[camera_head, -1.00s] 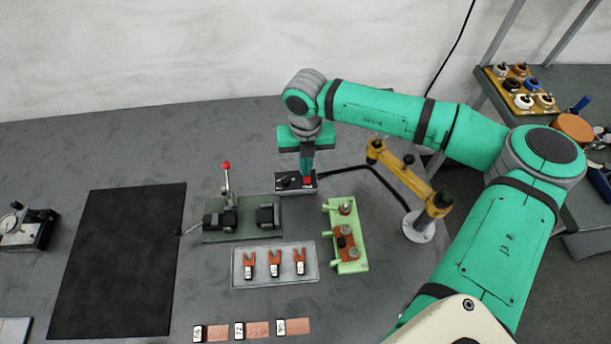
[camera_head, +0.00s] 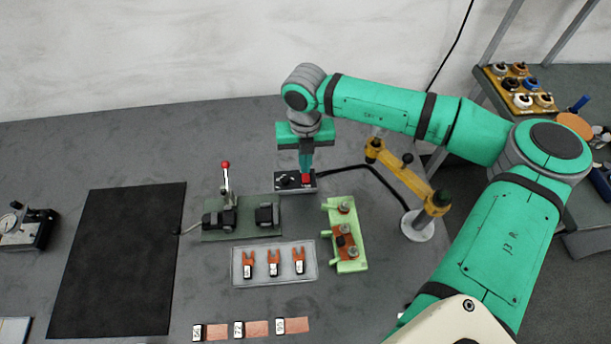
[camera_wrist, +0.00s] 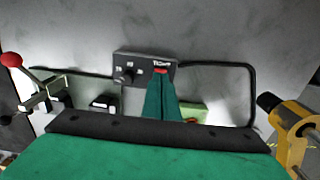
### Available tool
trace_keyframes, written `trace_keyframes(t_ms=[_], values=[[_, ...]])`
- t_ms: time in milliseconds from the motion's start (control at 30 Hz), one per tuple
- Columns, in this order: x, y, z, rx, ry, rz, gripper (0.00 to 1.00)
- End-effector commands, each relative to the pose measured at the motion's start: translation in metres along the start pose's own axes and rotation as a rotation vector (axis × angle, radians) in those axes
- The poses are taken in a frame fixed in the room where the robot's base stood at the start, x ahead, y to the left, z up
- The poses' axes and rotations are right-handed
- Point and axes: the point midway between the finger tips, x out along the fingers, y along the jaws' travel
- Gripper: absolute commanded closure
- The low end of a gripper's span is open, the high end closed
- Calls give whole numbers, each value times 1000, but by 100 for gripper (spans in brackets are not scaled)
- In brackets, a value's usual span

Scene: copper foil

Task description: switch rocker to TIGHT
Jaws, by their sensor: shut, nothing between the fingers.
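The small dark control box (camera_head: 284,187) stands at the back of the bench, behind the green clamp fixture. Its red rocker (camera_head: 306,180) is at the right end of its top face, with a black knob (camera_head: 284,181) to the left. In the wrist view the box (camera_wrist: 129,60) shows the label TIGHT above the red rocker (camera_wrist: 161,71). My gripper (camera_head: 306,174) points down with its fingers shut and empty. The fingertips are right at the rocker and cover part of it. I cannot tell whether they touch it or which way it is tipped.
A fixture with a red-knobbed lever (camera_head: 226,178) stands front left of the box. A light green holder (camera_head: 331,222) is at front right, and a yellow arm stand (camera_head: 402,178) is further right. A black cable loops from the box. A tray of terminals (camera_head: 252,278) lies in front.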

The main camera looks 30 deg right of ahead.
Motion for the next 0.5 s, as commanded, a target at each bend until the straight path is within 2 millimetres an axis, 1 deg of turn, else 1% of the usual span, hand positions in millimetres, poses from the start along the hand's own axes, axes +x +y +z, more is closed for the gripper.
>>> trace_keyframes(t_ms=[500], values=[[-36, -2, 0, 3, -1, 0, 100]])
